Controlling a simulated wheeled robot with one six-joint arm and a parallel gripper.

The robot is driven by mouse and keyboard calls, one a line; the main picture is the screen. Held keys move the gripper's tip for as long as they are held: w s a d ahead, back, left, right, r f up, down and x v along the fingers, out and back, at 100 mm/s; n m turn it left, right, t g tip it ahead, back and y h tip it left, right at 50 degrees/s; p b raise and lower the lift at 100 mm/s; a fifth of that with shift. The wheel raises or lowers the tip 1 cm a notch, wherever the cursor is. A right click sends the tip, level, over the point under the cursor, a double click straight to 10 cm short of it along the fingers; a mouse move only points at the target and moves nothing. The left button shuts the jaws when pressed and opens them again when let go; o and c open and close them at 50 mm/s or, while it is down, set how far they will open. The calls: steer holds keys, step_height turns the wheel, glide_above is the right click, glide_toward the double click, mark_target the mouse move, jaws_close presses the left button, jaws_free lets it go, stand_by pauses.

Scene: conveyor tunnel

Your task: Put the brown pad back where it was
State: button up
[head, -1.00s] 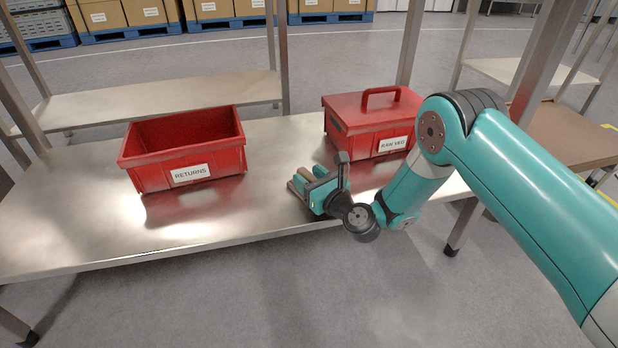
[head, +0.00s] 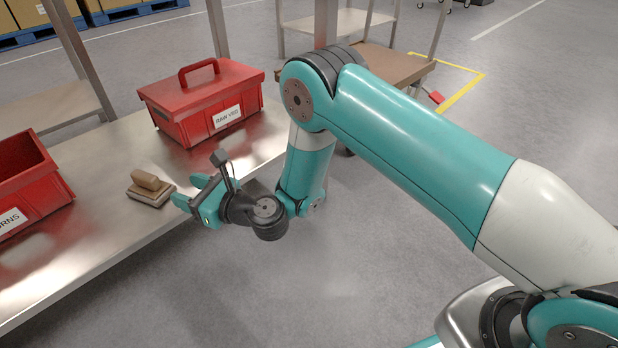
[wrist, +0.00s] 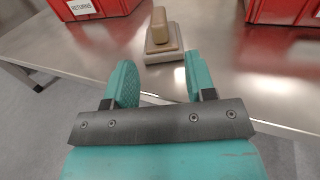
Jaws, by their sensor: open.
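The brown pad (head: 150,190) sits on the metal table near its front edge, between the two red bins. It has a flat base and a raised brown grip on top. It also shows in the wrist view (wrist: 163,45), just beyond the fingertips. My gripper (head: 187,192) is open and empty, at the table's front edge to the right of the pad and apart from it. In the wrist view its two teal fingers (wrist: 158,80) point towards the pad with a gap between them.
A lidded red box labelled RAW VEG (head: 205,105) stands behind the pad. An open red bin labelled RETURNS (head: 50,190) stands to the left. Bare metal tabletop (head: 110,235) lies around the pad. A brown-topped table (head: 385,62) stands at the back right.

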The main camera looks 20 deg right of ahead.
steer(key=s+d+r+n+g, duration=0.1)
steer(key=s+r+n+g, duration=0.4)
steer(key=r+n, duration=0.4)
steer(key=s+d+r+n+g, duration=0.2)
steer(key=s+r+n+g, duration=0.4)
steer(key=n, duration=0.5)
steer(key=s+d+r+n+h, duration=0.2)
steer(key=s+d+n+h, duration=0.2)
steer(key=s+d+n, duration=0.2)
steer(key=s+d+r+n+h, duration=0.2)
steer(key=s+d+n+h, duration=0.3)
steer(key=s+d, duration=0.5)
steer(key=d+n, duration=0.2)
steer(key=d, duration=0.2)
steer(key=shift+s+g+h, duration=0.25)
steer(key=shift+g+h, duration=0.05)
steer(key=shift+a, duration=0.1)
